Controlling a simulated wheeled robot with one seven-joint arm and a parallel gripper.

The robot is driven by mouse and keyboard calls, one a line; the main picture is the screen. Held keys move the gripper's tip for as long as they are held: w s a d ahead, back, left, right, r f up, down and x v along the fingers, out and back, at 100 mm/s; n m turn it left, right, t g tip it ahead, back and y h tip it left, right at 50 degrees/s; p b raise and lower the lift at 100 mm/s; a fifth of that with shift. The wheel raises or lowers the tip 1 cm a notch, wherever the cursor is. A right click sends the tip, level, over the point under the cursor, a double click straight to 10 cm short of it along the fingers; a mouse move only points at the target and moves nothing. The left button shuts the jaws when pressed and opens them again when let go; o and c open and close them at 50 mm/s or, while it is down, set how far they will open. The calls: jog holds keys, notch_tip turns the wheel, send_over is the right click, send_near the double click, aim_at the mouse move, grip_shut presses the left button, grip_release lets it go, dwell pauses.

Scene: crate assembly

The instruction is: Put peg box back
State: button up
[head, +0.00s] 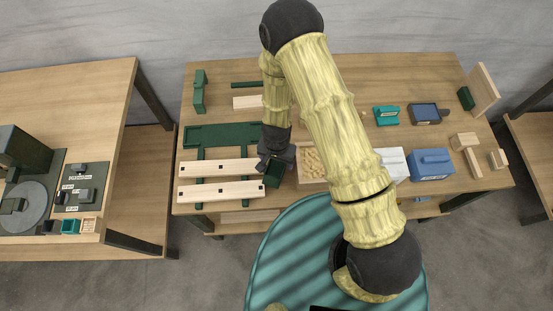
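My gripper (267,166) points down over the right end of two pale wooden planks. A small dark green open box (273,175) is right at its fingertips, slightly turned, overlapping the plank ends in the picture. It looks like the peg box, but its contents are too dark to make out. The fingers are small and dark against it, so their grip on the box and whether it is raised cannot be told. A shallow wooden tray (312,179) of small pale pieces lies just right of the gripper, partly hidden by my arm.
The planks (220,167) lie across a green fixture (222,135) on the workbench (420,72). A white box (393,164), a blue box (431,163) and a teal bin (386,116) stand to the right. A side table (100,92) stands left, across a gap.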

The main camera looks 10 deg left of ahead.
jog(key=shift+r, duration=0.15)
jog(key=shift+r+p, duration=0.6)
jog(key=shift+r, duration=0.05)
notch_tip(320, 180, up, 11)
send_over(277, 170)
jog(key=shift+a+r, duration=0.1)
jog(key=shift+r, duration=0.25)
jog(key=shift+w, duration=0.1)
